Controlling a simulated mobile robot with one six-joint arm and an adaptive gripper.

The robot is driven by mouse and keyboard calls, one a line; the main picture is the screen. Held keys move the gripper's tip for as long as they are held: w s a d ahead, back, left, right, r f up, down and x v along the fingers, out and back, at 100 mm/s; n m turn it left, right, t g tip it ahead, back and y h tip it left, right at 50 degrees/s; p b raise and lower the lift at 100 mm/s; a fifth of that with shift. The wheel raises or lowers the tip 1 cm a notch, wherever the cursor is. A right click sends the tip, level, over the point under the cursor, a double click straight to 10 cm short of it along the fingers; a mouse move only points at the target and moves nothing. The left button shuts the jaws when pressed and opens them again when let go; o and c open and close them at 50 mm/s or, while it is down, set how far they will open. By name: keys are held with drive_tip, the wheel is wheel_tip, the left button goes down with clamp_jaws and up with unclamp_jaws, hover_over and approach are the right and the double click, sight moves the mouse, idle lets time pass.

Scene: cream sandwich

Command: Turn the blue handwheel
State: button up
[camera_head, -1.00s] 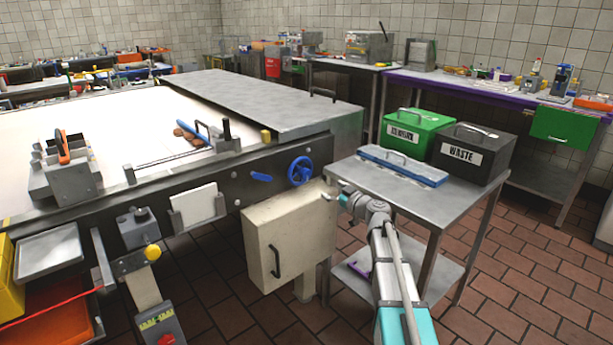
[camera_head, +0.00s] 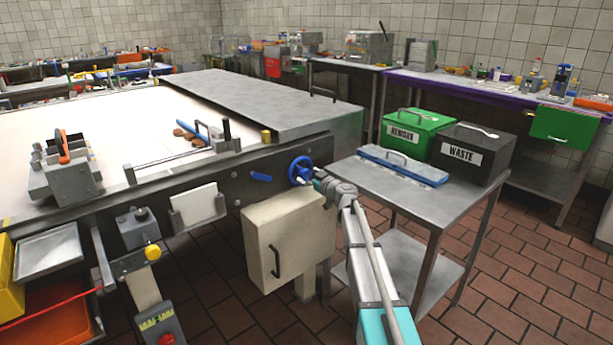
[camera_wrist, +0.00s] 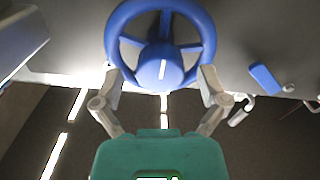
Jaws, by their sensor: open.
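The blue handwheel (camera_head: 300,171) is mounted on the dark side panel of the large machine, near its right corner. In the wrist view the handwheel (camera_wrist: 160,45) fills the top middle, with its spokes, round hub and a white mark on the hub. My gripper (camera_wrist: 160,82) is open, with one grey finger on each side of the wheel's lower rim. I cannot tell whether the fingers touch the rim. In the head view my gripper (camera_head: 318,178) is right at the wheel and partly covers its lower right edge.
A blue lever (camera_head: 261,177) sits left of the wheel. A cream cabinet (camera_head: 290,240) is below it. A metal side table (camera_head: 425,205) with a blue case (camera_head: 403,165), a green box (camera_head: 410,133) and a black waste box (camera_head: 472,152) stands close to the right.

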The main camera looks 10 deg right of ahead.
drive_tip(key=shift+w+a, duration=0.2)
drive_tip(key=shift+w, duration=0.15)
drive_tip(key=c, duration=1.1)
